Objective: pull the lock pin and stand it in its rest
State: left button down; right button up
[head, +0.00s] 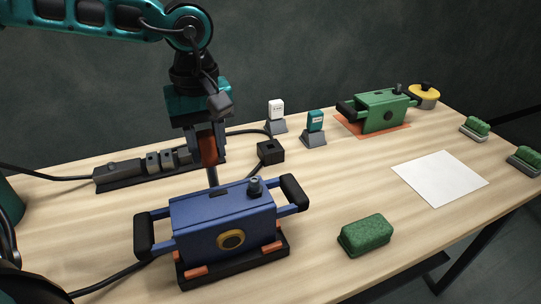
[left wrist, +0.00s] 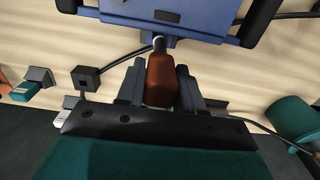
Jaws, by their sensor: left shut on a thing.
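My left gripper (head: 207,150) is above the back edge of a blue box (head: 222,222), pointing down. It is shut on a reddish-brown handle with a thin grey shaft, which I take for the lock pin (head: 209,148). In the left wrist view the pin's handle (left wrist: 160,80) sits between the fingers. Its shaft points to the edge of the blue box (left wrist: 165,15). I cannot tell whether the tip is inside the box or just behind it. I cannot make out which thing is the pin's rest. My right gripper is not in view.
A black socket block (head: 270,153) on a cable and a black strip (head: 145,172) lie behind the blue box. A green sponge-like block (head: 365,234) is front right. A green box (head: 382,113) stands far right, behind white paper (head: 440,178).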

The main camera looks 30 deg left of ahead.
pick_arm(q)
jog(key=shift+r, duration=0.35)
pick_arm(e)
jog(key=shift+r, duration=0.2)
pick_arm(q)
jog(key=shift+r, duration=0.1)
jog(key=shift+r+p, duration=2)
jog(key=shift+r, duration=1.1)
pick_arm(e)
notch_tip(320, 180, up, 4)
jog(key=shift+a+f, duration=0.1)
pick_arm(q)
jog(key=shift+w, duration=0.1)
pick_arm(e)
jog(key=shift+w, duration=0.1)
